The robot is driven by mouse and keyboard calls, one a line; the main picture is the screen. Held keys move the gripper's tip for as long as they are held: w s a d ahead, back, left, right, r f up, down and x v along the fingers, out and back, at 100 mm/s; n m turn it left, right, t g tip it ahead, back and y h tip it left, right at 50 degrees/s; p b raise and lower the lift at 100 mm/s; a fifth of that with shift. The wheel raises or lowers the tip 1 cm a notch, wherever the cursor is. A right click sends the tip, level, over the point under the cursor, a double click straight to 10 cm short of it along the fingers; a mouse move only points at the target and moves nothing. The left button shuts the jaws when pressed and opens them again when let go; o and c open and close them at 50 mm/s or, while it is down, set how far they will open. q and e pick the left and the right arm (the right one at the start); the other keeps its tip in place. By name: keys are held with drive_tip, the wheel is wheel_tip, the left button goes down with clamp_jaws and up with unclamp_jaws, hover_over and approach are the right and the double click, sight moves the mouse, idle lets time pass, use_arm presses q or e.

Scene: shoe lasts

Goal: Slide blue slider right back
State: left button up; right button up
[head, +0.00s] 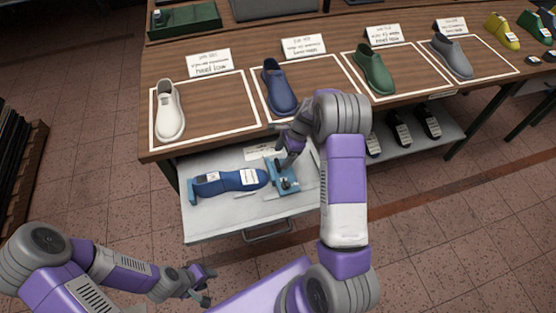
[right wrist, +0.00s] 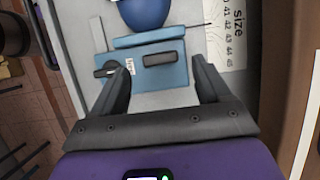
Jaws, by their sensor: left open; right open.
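The blue slider (head: 283,177) sits at the right end of a blue shoe last (head: 228,181) in the open drawer. In the right wrist view the slider (right wrist: 172,73) is a blue block with a dark raised grip (right wrist: 166,58) and a black knob (right wrist: 107,69). Its upper edge is close to the round end of the blue last (right wrist: 143,12). My right gripper (head: 283,164) is over the slider; in the right wrist view its open fingers (right wrist: 163,76) flank the block with nothing clamped. My left gripper (head: 205,284) is open and empty, low in front of the drawer.
The grey drawer (head: 215,226) is pulled out under the wooden table, with a handle (head: 268,232) in front. A printed size scale (right wrist: 230,35) lies beside the slider. White, blue, green and grey shoes stand above on the table (head: 215,95). A lower shelf at right holds dark shoes.

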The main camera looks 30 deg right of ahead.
sight(278, 162)
drive_tip(key=shift+x, duration=1.95)
drive_tip(key=shift+d, duration=0.1)
clamp_jaws()
drive_tip(key=d, duration=0.3)
drive_tip(key=s+d, duration=0.1)
drive_tip(key=d, duration=0.1)
drive_tip(key=s+d, duration=0.1)
drive_tip(key=d, duration=0.2)
drive_tip(key=shift+d+b, duration=0.35)
drive_tip(key=shift+b, duration=0.05)
